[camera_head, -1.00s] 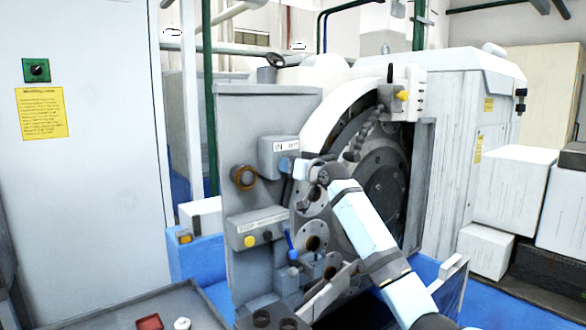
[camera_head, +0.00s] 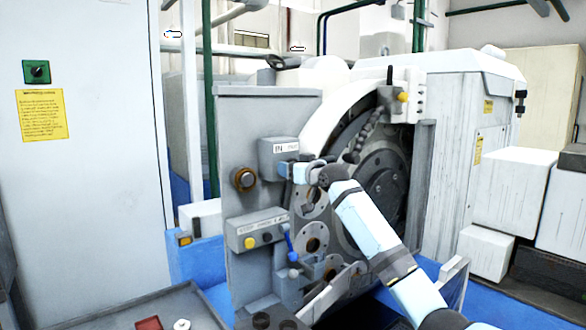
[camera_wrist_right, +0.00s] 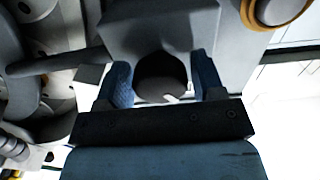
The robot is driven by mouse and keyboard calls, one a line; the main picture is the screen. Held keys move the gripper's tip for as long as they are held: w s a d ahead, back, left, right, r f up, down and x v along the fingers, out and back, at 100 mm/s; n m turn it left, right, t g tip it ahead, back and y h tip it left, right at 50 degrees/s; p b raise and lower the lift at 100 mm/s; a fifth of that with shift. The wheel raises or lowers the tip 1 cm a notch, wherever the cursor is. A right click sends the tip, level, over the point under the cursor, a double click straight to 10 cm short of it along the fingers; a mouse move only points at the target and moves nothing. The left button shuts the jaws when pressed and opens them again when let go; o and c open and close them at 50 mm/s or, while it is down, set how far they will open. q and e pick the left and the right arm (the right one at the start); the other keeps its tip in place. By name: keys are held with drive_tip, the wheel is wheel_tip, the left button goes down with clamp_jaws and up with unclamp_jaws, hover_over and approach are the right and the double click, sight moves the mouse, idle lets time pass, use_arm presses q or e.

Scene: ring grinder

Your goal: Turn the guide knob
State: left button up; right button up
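In the right wrist view a dark round knob (camera_wrist_right: 160,75) on the underside or front of a grey box sits between the two blue fingers of my right gripper (camera_wrist_right: 163,82). A narrow gap seems to show on each side of the knob, so the fingers are around it rather than clamped on it. In the head view my right gripper (camera_head: 288,170) is at the lower right of the grey box marked "IN" (camera_head: 272,150); the gripper hides the knob there. My left gripper is not in view.
An amber-ringed round button (camera_head: 244,179) is left of the gripper. Below are a grey control box (camera_head: 258,228) with a yellow button and a blue-handled lever (camera_head: 290,242). The grinder's large round face (camera_head: 385,185) stands behind my forearm. A grey tray (camera_head: 120,318) is at lower left.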

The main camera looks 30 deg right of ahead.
drive_tip(key=shift+o, duration=0.7)
drive_tip(key=shift+s, duration=0.1)
drive_tip(key=shift+s, duration=0.2)
drive_tip(key=s+d+b, duration=0.1)
drive_tip(key=s+b, duration=0.3)
drive_tip(key=s, duration=0.9)
drive_tip(key=shift+s, duration=0.15)
